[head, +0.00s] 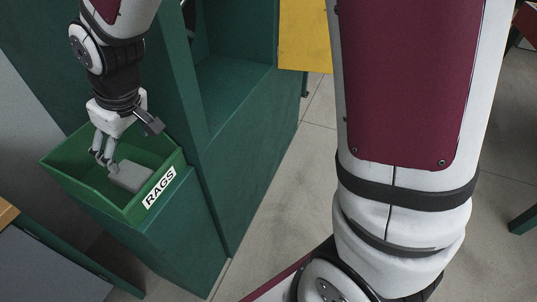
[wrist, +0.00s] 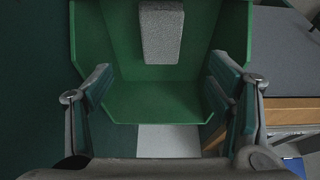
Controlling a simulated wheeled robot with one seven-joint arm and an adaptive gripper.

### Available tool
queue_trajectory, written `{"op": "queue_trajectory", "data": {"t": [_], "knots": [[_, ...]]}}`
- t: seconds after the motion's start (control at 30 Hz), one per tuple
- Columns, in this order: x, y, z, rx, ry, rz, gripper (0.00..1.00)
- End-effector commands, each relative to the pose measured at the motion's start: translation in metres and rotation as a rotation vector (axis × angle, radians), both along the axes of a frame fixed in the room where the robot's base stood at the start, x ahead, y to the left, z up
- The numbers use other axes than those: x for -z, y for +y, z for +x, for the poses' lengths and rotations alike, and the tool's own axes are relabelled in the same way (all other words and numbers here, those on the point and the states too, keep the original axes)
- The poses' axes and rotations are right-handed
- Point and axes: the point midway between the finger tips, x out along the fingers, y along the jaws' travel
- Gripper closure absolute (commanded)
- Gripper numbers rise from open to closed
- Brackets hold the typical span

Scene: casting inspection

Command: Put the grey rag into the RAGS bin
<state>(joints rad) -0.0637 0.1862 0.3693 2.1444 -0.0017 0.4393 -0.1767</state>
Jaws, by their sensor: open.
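The grey rag (head: 132,177) is a small pale block lying inside the green RAGS bin (head: 70,178), near the labelled side. The wrist view also shows the rag (wrist: 162,32) against green bin surfaces (wrist: 150,100) at the top. My gripper (head: 103,157) points down into the bin's left part, its fingertips beside the rag. In the wrist view the fingers (wrist: 163,95) are spread wide with nothing held between them. Whether a finger touches the rag or the bin cannot be told.
A white RAGS label (head: 160,188) is on the bin's outer side. The bin sits against a dark green cabinet (head: 225,140). A wood-edged grey surface (wrist: 290,105) shows at the right of the wrist view. Open floor (head: 275,195) lies right of the cabinet.

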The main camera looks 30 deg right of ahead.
Motion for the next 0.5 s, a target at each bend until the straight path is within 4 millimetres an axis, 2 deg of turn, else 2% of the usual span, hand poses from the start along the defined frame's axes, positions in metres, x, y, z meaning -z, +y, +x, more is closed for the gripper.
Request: {"op": "queue_trajectory", "data": {"t": [0.13,0.23,0.37,0.5], "knots": [[-0.017,-0.027,-0.017,0.045,0.010,-0.037,0.26],[-0.038,-0.062,-0.045,0.111,0.033,-0.079,0.26],[-0.063,-0.110,-0.095,0.225,0.079,-0.127,0.26],[-0.081,-0.153,-0.157,0.351,0.137,-0.151,0.26]]}}
